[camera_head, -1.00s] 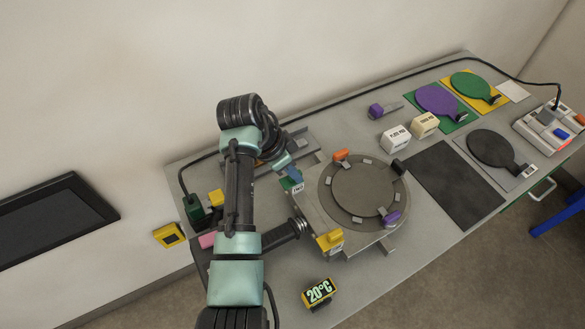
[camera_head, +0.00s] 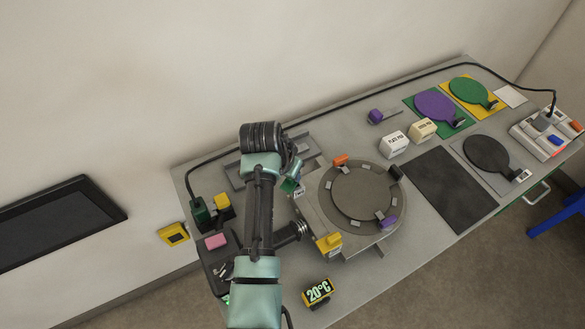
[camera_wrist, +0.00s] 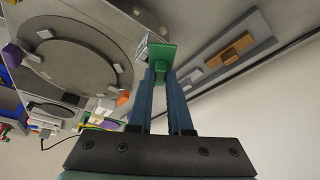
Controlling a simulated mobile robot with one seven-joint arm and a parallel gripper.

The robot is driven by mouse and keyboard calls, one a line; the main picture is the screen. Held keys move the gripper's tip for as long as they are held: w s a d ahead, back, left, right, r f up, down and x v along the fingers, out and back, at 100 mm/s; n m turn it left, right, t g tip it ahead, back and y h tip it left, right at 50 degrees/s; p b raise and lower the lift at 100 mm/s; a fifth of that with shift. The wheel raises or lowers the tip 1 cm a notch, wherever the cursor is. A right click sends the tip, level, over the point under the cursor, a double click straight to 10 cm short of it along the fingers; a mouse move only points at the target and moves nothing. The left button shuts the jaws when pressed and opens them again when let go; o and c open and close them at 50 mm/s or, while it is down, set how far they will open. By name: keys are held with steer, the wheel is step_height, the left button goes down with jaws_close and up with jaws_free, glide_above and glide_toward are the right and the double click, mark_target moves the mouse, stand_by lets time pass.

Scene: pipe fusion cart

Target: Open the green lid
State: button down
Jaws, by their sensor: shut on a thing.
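A small green block-like tab (camera_head: 289,185) sits at the left edge of the round grey plate fixture (camera_head: 318,225), with a small white label beside it. My gripper (camera_wrist: 160,78) is shut on this green tab (camera_wrist: 163,56) in the wrist view, its two blue fingers on either side of it. A light metal piece shows just behind the tab. In the head view my wrist partly hides the fingers and the tab. I cannot tell whether any lid there is raised. A separate green paddle-shaped disc (camera_head: 468,91) lies on a yellow mat at the far right.
Orange (camera_head: 340,160), purple (camera_head: 387,221) and yellow (camera_head: 328,242) tabs stand around the fixture. A long grey tray with an orange-brown block (camera_wrist: 232,48) lies beside the tab. The wall is close behind the table. A 20°C display (camera_head: 317,291) stands in front.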

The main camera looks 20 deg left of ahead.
steer(key=n+y+p, duration=0.1)
steer(key=n, duration=0.2)
steer(key=a+n+y+p, duration=0.1)
steer(key=n, duration=0.2)
steer(key=shift+r, duration=0.15)
steer(key=n, duration=0.1)
steer(key=n+y, duration=0.1)
steer(key=n+g, duration=0.1)
steer(key=shift+s+a+n+y, duration=0.15)
steer(key=shift+a+n+y, duration=0.15)
steer(key=shift+n, duration=0.1)
steer(key=shift+s+a+n+g+y, duration=0.1)
steer(key=shift+n+g+y, duration=0.1)
steer(key=shift+n, duration=0.5)
steer(key=shift+s+a+n+g+y, duration=0.1)
steer(key=shift+n+g, duration=0.1)
steer(key=shift+n, duration=0.5)
steer(key=c, duration=0.8)
jaws_free()
steer(key=shift+s+b, duration=0.1)
steer(key=shift+b, duration=0.2)
steer(key=shift+c, duration=0.2)
steer(key=b+v, duration=0.2)
steer(key=v, duration=1.1)
steer(key=shift+d, duration=0.1)
